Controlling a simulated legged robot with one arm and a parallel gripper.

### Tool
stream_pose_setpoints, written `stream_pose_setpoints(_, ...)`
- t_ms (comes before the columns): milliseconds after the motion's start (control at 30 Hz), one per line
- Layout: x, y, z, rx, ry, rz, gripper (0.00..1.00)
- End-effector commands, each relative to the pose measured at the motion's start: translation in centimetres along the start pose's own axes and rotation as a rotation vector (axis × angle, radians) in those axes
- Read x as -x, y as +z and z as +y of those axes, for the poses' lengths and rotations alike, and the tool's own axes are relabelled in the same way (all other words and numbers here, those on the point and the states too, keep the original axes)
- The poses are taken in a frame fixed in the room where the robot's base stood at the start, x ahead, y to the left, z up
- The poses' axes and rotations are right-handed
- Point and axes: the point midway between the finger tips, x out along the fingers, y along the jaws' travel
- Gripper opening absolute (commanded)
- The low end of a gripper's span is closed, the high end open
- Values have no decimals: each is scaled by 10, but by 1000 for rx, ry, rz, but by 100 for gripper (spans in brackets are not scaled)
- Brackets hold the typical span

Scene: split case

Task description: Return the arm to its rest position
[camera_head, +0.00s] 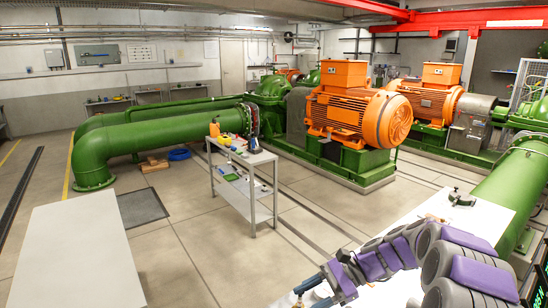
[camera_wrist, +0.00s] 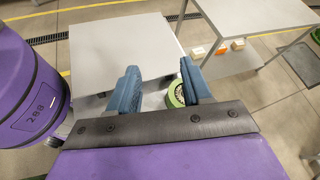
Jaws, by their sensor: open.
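My arm (camera_head: 455,262), with purple and grey links, reaches in from the bottom right of the head view, over a white surface. My gripper (camera_wrist: 158,68) has two blue fingers, spread apart with a gap between them. In the head view, the gripper end (camera_head: 318,284) is small at the bottom edge, and its fingers are hard to make out. A green ring-shaped thing (camera_wrist: 175,95) shows low in the wrist view beside the right finger, which partly hides it. I cannot tell how far it is from the finger.
A white tabletop (camera_head: 412,284) lies under my arm, with a small black object (camera_head: 461,198) at its far end. A grey shelf cart (camera_head: 245,185) carries small items. Another white table (camera_head: 75,258) stands at left. Green pipes (camera_head: 165,135) and orange motors (camera_head: 352,105) stand behind.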

Motion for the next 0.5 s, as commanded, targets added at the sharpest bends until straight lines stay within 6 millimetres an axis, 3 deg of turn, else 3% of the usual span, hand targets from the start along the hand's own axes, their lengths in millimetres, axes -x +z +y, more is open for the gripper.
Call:
stream_pose_setpoints(33,-7,16,8,34,36,27,49)
stream_pose_setpoints(200,-26,50,43,141,153,123,49)
stream_pose_setpoints(500,-46,94,118,340,370,292,49)
